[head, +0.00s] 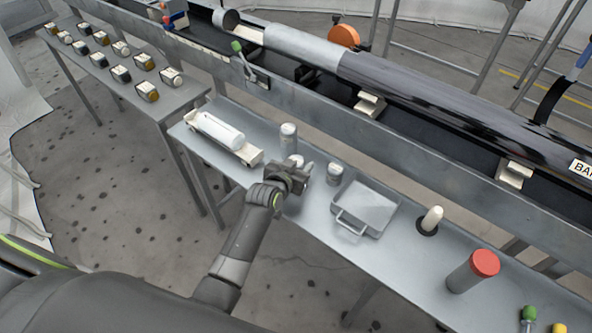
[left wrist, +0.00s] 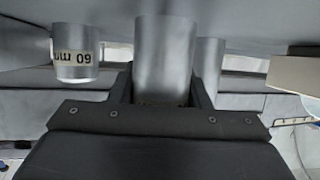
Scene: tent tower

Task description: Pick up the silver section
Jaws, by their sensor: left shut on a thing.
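My left gripper (head: 298,173) reaches over the near table and is shut on a silver section. This plain silver cylinder (left wrist: 165,55) stands between the two fingers in the left wrist view. In the head view only its top (head: 297,160) shows behind the gripper. A second silver cylinder (head: 334,174) stands just right of the gripper; its label reads 60 mm in the left wrist view (left wrist: 76,55). A third silver cylinder (head: 289,135) stands behind the gripper and shows at the right in the left wrist view (left wrist: 209,65). My right gripper is not in view.
A white cylinder in a cream cradle (head: 220,132) lies left of the gripper. A grey case (head: 368,207), a white-topped peg (head: 431,220) and a red-capped cylinder (head: 473,272) stand to the right. A long tube (head: 440,103) lies on the rail behind the table (head: 318,226).

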